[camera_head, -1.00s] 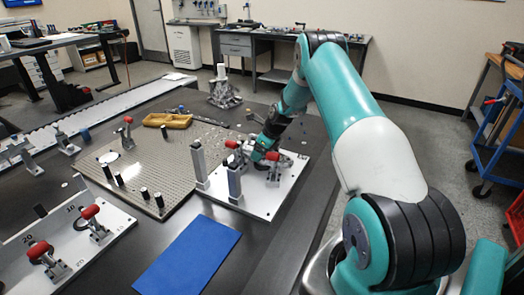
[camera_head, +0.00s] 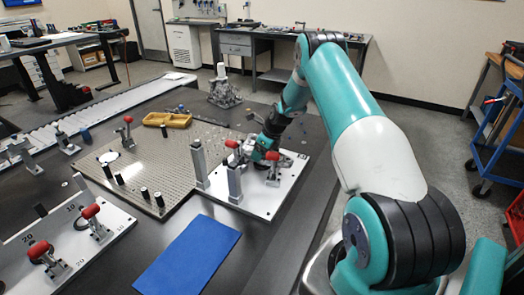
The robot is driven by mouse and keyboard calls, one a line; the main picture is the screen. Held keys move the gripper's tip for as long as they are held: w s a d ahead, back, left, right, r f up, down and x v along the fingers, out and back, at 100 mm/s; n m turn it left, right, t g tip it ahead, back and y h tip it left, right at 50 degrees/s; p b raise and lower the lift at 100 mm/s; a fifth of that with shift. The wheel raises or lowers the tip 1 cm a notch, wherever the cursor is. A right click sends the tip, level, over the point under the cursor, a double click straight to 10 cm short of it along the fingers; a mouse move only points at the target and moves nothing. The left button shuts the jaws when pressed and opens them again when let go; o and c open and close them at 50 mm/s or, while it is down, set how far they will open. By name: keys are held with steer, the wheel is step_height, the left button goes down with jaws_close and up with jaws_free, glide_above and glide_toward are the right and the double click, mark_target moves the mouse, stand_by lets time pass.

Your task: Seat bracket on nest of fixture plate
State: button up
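A white fixture plate (camera_head: 262,208) lies on the dark table, right of the perforated plate. It carries upright grey posts (camera_head: 234,182) and red-handled clamps (camera_head: 271,156). My gripper (camera_head: 252,154) is low over this plate, among the posts and clamps. Its fingers are small and partly hidden, so I cannot tell whether they are open or shut. A small grey metal shape shows by the fingertips, left of the clamp. I cannot tell whether it is the bracket or part of the gripper. The nest is hidden behind the posts and clamps.
A blue mat (camera_head: 188,256) lies in front of the fixture plate. The perforated plate (camera_head: 160,175) with black pegs is to the left. Another white plate (camera_head: 75,262) with red-handled clamps is at front left. A yellow tray (camera_head: 167,120) and a grey casting (camera_head: 223,92) stand farther back.

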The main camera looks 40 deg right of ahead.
steer(key=shift+f+b, duration=0.7)
steer(key=shift+f, duration=0.45)
steer(key=o, duration=1.2)
steer(key=v, duration=1.7)
steer(key=shift+r+b, duration=0.2)
steer(key=shift+b, duration=0.1)
steer(key=shift+d, duration=0.1)
